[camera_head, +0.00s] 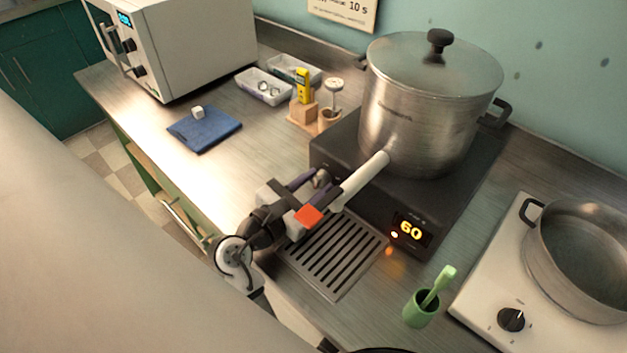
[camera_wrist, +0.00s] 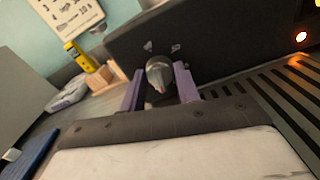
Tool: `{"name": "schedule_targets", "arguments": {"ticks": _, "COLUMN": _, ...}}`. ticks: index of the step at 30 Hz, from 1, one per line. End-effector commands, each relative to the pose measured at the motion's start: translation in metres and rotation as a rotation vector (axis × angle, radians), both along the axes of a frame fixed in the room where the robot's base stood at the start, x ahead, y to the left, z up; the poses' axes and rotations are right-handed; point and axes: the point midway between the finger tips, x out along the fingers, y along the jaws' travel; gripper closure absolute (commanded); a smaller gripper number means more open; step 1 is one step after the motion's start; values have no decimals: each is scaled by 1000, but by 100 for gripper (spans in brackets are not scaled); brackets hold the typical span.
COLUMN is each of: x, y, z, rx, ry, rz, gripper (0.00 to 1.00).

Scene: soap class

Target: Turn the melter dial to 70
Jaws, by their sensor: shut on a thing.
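The melter is a black heated base (camera_head: 450,195) with a large lidded steel pot (camera_head: 420,115) on top. Its front display (camera_head: 411,229) reads 60 in yellow digits. The melter dial (camera_wrist: 160,75) is a rounded grey knob on the black front face. My gripper (camera_head: 316,181) is at the left part of that face, shut on the dial. In the wrist view its two purple fingers (camera_wrist: 159,86) stand on either side of the knob. My gripper partly hides the dial in the head view.
A white spout (camera_head: 363,176) sticks out from the pot, close above my gripper. A slotted drip grate (camera_head: 333,255) lies below. A green cup with a brush (camera_head: 422,308) and a white hotplate with a pan (camera_head: 580,260) stand right. A blue mat (camera_head: 205,132) lies left.

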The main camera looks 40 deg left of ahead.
Motion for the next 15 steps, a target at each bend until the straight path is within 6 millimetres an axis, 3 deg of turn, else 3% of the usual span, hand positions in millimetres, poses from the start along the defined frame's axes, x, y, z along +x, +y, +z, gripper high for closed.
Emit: {"name": "schedule_targets", "arguments": {"ticks": 15, "x": 0, "y": 0, "z": -1, "rx": 216, "ry": -30, "rz": -1, "gripper": 91}}
